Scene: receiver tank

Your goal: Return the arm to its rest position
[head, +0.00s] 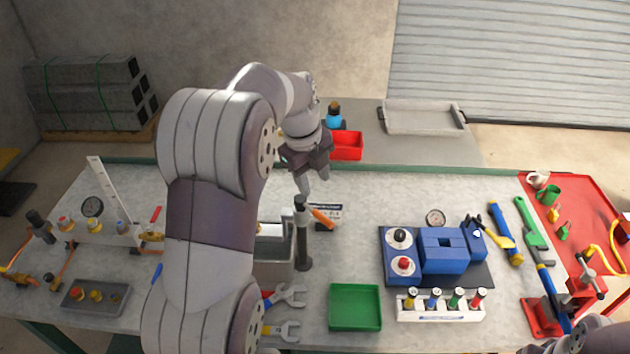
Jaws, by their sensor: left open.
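My left arm (210,210) comes up from the bottom left, bends at the top and reaches forward over the workbench. Its gripper (314,186) is open, points down and has nothing between its fingers. It is above the far half of the bench, just behind a dark upright post (303,235) and an orange-handled tool (322,217). I cannot tell the exact height of the fingertips over the post. The arm hides part of the bench's left half. Only a grey piece of my right arm (603,336) shows at the bottom right corner; its gripper is out of view.
A metal tank (273,262) stands beside the post, with wrenches (285,297) and a green tray (355,307) nearby. A blue device (443,250) sits to the right. A red bin (346,145) and a blue bottle (334,117) are behind the gripper. The bench's back right is fairly clear.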

